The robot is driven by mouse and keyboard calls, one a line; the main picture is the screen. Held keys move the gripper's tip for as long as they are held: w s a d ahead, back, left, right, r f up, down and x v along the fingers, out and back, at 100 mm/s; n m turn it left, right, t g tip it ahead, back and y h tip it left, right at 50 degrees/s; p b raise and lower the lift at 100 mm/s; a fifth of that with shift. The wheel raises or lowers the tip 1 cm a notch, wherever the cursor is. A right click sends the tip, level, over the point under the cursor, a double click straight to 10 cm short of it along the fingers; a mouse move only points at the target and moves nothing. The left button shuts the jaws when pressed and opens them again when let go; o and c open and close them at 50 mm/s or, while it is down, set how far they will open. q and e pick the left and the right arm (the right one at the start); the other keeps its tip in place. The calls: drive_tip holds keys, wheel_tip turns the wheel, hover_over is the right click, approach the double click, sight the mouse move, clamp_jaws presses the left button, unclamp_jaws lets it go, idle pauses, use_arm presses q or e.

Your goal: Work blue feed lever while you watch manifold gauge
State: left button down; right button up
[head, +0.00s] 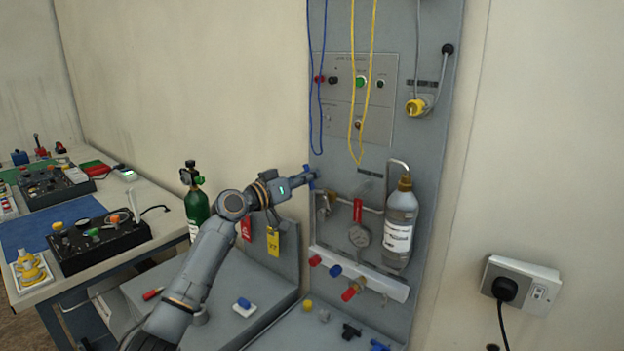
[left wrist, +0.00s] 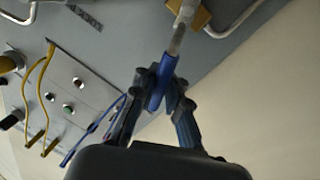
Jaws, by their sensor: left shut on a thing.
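My left gripper (head: 308,177) reaches in from the left to the grey panel. It is shut on the blue feed lever (head: 307,168), and only a small blue part shows past the fingers in the head view. In the left wrist view the fingers (left wrist: 160,92) close around the blue handle (left wrist: 160,88), with its metal stem and a brass body (left wrist: 199,17) beyond. My right gripper is not in view.
A bottle (head: 401,222) hangs right of the gauge. Blue and yellow cords (head: 356,150) hang above. A green cylinder (head: 196,208) and a table with control boxes (head: 98,240) stand left. Loose fittings (head: 350,331) lie on the bench below.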

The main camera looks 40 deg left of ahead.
use_arm(q)
drive_tip(key=c, duration=1.6)
unclamp_jaws()
drive_tip(key=shift+s+f, duration=0.1)
drive_tip(key=shift+f, duration=0.1)
drive_tip(key=shift+o, duration=1.2)
drive_tip(key=shift+s+a+r, duration=0.1)
drive_tip(key=shift+s+r, duration=0.05)
drive_tip(key=shift+s, duration=0.05)
drive_tip(key=r+v, duration=0.1)
drive_tip(key=v, duration=1.1)
drive_tip(key=shift+f, duration=0.4)
